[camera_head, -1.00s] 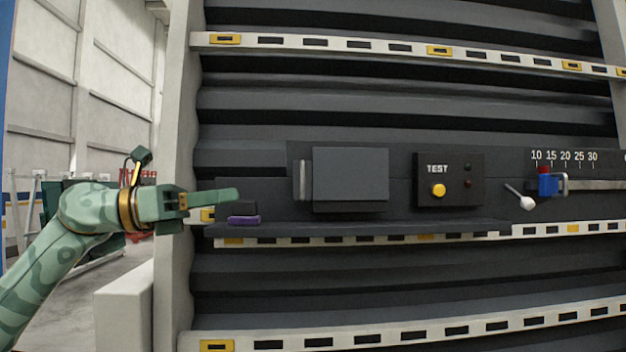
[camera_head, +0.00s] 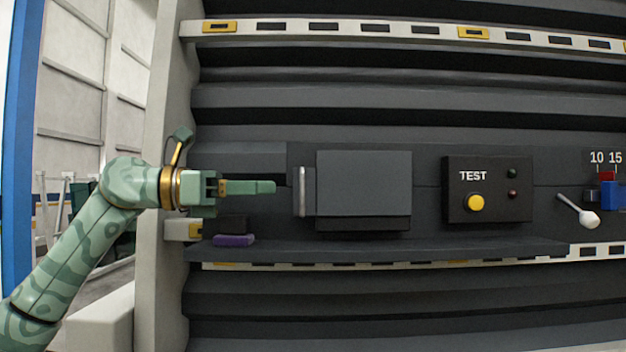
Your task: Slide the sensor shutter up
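A flat grey rectangular panel (camera_head: 364,185), which looks like the sensor shutter, is on the dark ribbed wall in the middle of the head view. A darker strip shows along its lower edge. An upright silver bar handle (camera_head: 303,192) stands at its left side. My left gripper (camera_head: 265,187) points right at about the height of the handle. Its fingertips end a short gap left of the handle in the picture and appear empty. The fingers are seen side-on and overlap, so their opening is hidden. My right gripper is out of view.
A black TEST box (camera_head: 487,190) with a yellow button is right of the panel. A white-tipped lever (camera_head: 584,215) and a blue slider (camera_head: 610,195) are farther right. A dark ledge (camera_head: 390,248) runs below; a purple block (camera_head: 233,240) lies at its left end.

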